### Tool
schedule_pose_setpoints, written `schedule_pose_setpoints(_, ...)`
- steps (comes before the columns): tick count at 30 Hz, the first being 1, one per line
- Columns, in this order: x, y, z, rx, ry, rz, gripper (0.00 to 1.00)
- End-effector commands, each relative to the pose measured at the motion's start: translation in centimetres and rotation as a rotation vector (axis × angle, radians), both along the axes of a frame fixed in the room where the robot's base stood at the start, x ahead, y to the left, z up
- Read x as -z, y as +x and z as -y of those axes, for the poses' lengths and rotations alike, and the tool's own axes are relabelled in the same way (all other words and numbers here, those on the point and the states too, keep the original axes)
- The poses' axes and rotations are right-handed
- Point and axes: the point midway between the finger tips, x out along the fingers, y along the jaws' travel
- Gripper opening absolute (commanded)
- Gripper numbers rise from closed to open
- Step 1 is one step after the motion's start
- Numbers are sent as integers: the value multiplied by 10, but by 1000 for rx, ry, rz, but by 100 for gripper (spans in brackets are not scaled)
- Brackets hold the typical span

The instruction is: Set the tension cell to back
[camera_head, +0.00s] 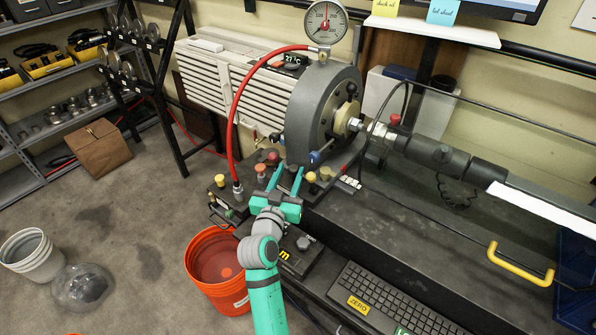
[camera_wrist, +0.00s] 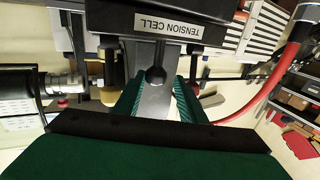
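In the wrist view a dark block carries the label TENSION CELL (camera_wrist: 168,25). Below the label a black lever with a round knob (camera_wrist: 157,75) sticks out. My gripper (camera_wrist: 159,88) is open, with its green fingers on either side of the knob. Gaps show between the knob and both fingers, and I cannot tell whether the fingertips reach past it. In the head view my gripper (camera_head: 286,173) is at the bench's front edge, among several coloured knobs. I cannot pick out the tension cell lever there.
A large grey ring housing (camera_head: 312,115) with a dial gauge (camera_head: 326,22) stands behind my gripper. A red hose (camera_head: 233,120) arches at the left. Yellow (camera_head: 220,181) and blue (camera_head: 314,156) knobs are close by. An orange bucket (camera_head: 203,285) and a keyboard (camera_head: 385,302) are nearer.

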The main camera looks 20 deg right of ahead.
Motion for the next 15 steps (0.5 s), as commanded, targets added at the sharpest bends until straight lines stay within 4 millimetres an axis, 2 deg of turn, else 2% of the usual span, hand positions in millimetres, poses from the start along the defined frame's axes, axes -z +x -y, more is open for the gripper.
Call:
schedule_pose_setpoints(8,0,-4,-5,-2,0,0,34)
schedule_pose_setpoints(15,1,-33,-30,-5,1,-1,34)
